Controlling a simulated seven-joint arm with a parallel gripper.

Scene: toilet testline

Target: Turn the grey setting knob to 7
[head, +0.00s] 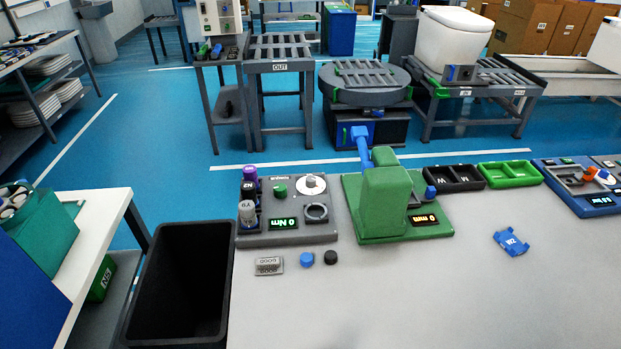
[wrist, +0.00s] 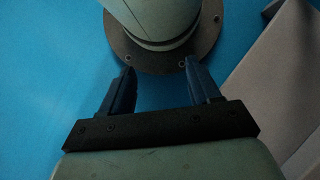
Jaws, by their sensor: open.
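A grey test panel (head: 262,239) stands on the near table in the head view. It carries a white round dial (head: 312,184) with a small knob at its middle; the knob's grey colour and the dial's figures are too small to read. A green knob (head: 281,191), a grey ring (head: 316,213) and a display (head: 283,223) reading 0 Nm share the panel. My gripper (wrist: 158,70) shows only in the wrist view, open and empty, its two dark blue fingers apart. No panel or knob shows there, and the gripper is not in the head view.
A green machine (head: 386,205) with a blue lever stands right of the panel. In front lie a grey block (head: 269,266), a blue cap (head: 306,259) and a black cap (head: 330,257). A black bin (head: 180,285) is at left.

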